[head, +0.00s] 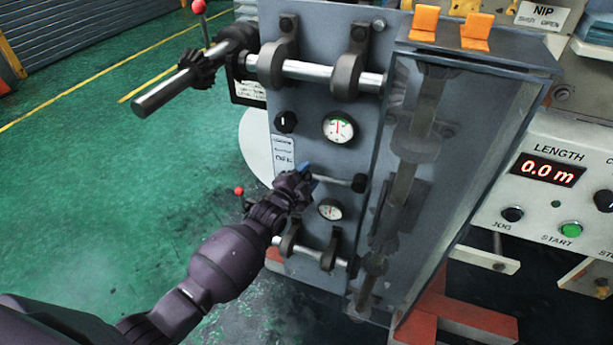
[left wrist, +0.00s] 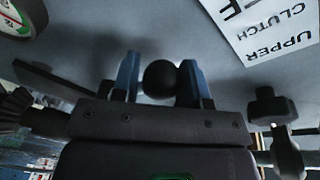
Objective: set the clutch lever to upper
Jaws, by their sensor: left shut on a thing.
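The clutch lever (head: 335,180) is a thin grey rod on the front of the grey panel. It lies nearly level, running left from a dark round end (head: 358,183) to my left gripper (head: 304,171). In the left wrist view, the blue fingers of my left gripper (left wrist: 158,80) are on both sides of a black ball knob (left wrist: 159,78), and they are shut on it. My right gripper is out of view.
Two gauges (head: 338,128) (head: 330,210) and a black selector knob (head: 286,122) sit near the lever. Roller shafts (head: 308,70) (head: 312,252) in brackets stick out above and below. A clear guard (head: 425,190) stands to the right. Open green floor (head: 100,170) is left.

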